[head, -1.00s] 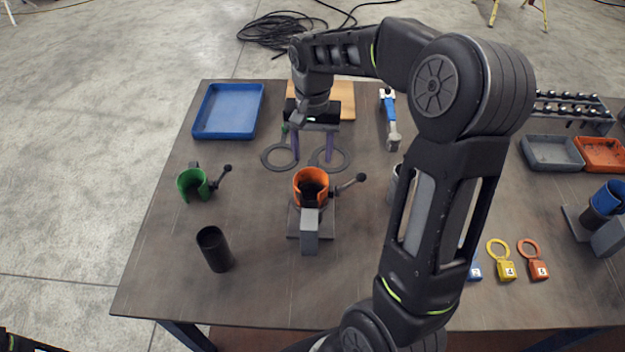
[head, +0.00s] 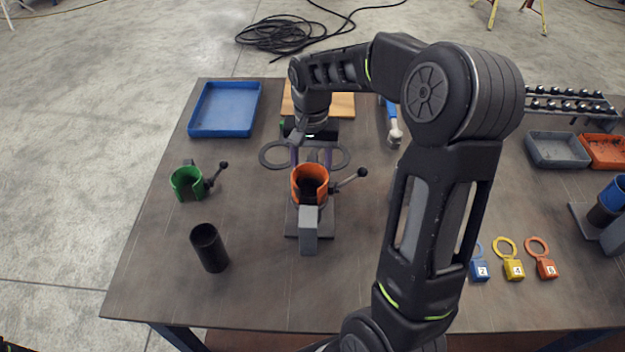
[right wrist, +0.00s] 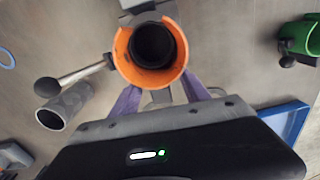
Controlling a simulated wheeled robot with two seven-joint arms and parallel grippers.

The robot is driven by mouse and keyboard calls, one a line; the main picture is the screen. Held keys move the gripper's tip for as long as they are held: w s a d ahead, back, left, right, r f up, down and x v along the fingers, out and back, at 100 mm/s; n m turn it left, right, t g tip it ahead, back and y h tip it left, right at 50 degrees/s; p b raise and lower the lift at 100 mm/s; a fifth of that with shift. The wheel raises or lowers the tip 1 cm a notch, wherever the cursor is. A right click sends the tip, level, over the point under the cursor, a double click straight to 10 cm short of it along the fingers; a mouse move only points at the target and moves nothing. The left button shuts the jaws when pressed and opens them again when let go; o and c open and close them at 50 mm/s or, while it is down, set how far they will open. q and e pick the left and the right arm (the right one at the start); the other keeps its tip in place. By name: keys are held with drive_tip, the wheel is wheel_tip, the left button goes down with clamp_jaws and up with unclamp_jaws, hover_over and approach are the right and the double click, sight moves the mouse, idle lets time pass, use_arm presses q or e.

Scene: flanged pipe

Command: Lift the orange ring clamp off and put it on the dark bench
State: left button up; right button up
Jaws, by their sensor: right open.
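The orange ring clamp (head: 310,182) stands upright around a dark pipe on a grey stand (head: 309,240) in the middle of the dark bench (head: 265,285). Its lever handle with a ball end sticks out to the right in the head view. In the right wrist view the clamp (right wrist: 150,62) is seen from above, with the dark pipe inside it. My right gripper (head: 311,160) is just behind the clamp; its purple fingers (right wrist: 158,98) are apart, one towards each side of the ring. I cannot tell whether they touch it. My left gripper is not in view.
A green clamp (head: 187,184) and a dark tube (head: 209,248) stand to the left. A blue tray (head: 225,110) lies at the back left. Tags (head: 513,262) and bins (head: 558,149) are on the right.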

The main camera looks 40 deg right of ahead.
drive_tip(key=shift+c, duration=0.2)
idle(0.3)
clamp_jaws()
idle(0.3)
idle(0.9)
